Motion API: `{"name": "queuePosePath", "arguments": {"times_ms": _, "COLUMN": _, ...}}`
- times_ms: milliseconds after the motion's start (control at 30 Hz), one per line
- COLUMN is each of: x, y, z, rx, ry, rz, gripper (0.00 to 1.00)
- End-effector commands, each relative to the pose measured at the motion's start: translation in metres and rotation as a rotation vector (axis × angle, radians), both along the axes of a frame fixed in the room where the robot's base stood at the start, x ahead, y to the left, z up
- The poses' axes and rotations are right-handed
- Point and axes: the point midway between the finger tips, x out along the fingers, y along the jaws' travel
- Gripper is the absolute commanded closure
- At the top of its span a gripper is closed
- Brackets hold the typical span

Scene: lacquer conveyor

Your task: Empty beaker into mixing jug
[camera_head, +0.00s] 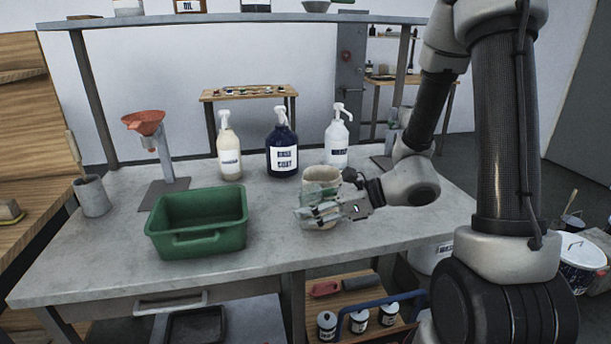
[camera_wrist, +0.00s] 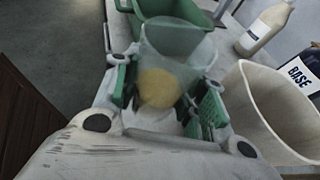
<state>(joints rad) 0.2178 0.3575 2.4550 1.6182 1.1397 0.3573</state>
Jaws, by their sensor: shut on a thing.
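My gripper (camera_head: 330,210) is shut on a clear beaker, in front of the mixing jug in the head view. In the wrist view the beaker (camera_wrist: 180,45) sits between my green-padded fingers (camera_wrist: 165,97), with a pale yellow content low inside it. In the head view the beaker (camera_head: 307,196) is see-through and partly hidden by my fingers; its tilt is hard to tell. The mixing jug (camera_head: 321,174) is a beige, open-topped vessel on the grey bench, its lower part mostly covered by my gripper. The jug also shows in the wrist view (camera_wrist: 258,110), to the right of the beaker.
A green bin (camera_head: 200,235) stands left on the bench (camera_head: 270,255). Behind are a cream pump bottle (camera_head: 229,150), a dark base coat bottle (camera_head: 282,150) and a white pump bottle (camera_head: 337,140). A red funnel stand (camera_head: 145,125) and grey mug (camera_head: 92,197) are farther left.

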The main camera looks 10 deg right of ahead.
Motion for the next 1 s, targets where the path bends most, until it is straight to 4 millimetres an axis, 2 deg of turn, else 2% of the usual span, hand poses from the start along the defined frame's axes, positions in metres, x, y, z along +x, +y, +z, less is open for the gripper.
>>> {"name": "queuePosePath", "arguments": {"times_ms": 467, "x": 0.000, "y": 0.000, "z": 0.000, "rx": 0.006, "ry": 0.010, "rz": -0.003, "gripper": 0.84}}
{"name": "queuePosePath", "arguments": {"times_ms": 867, "x": 0.008, "y": -0.005, "z": 0.005, "rx": 0.087, "ry": 0.146, "rz": -0.004, "gripper": 0.84}}
{"name": "queuePosePath", "arguments": {"times_ms": 1000, "x": 0.011, "y": -0.007, "z": 0.019, "rx": 0.123, "ry": 0.200, "rz": -0.002, "gripper": 0.84}}
